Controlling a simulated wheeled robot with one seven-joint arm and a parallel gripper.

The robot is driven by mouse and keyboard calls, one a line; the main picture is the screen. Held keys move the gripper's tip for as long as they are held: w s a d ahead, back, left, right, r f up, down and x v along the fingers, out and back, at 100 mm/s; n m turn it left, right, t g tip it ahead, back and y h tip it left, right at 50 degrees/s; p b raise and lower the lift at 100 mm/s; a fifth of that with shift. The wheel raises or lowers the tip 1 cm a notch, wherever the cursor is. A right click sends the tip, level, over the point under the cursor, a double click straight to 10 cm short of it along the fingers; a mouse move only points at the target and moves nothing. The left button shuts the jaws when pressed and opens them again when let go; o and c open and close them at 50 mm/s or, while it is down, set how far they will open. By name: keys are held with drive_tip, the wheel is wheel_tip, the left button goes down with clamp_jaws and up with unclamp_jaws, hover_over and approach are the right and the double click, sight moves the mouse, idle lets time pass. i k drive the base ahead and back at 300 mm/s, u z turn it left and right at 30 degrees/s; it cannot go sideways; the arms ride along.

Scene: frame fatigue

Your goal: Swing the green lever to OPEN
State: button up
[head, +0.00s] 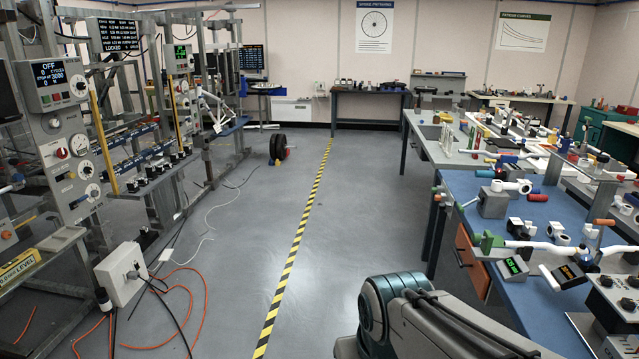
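No lever clearly marked OPEN can be read in the head view. A green grip (490,242) sits at the end of a white bar near the left edge of the blue-topped bench (457,185) on the right. I cannot tell whether either is the green lever. My gripper is out of view; only a part of my arm shows at the bottom, right of centre, in front of the blue-topped bench.
A control panel (50,85) with gauges and knobs stands on the metal frames at left. A white box (120,273) with orange and black cables lies on the left floor. A yellow-black floor stripe (297,225) runs down the clear aisle. Black weight discs (278,148) stand farther back.

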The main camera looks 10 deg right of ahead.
sight(461, 208)
drive_tip(key=z, duration=0.65)
drive_tip(key=i, duration=0.9)
drive_tip(key=u, duration=0.5)
drive_tip(key=i, duration=1.55)
drive_tip(key=z, duration=1)
drive_tip(key=i, duration=0.85)
drive_tip(key=z, duration=1.05)
drive_tip(key=i, duration=0.25)
drive_tip(key=z, duration=0.2)
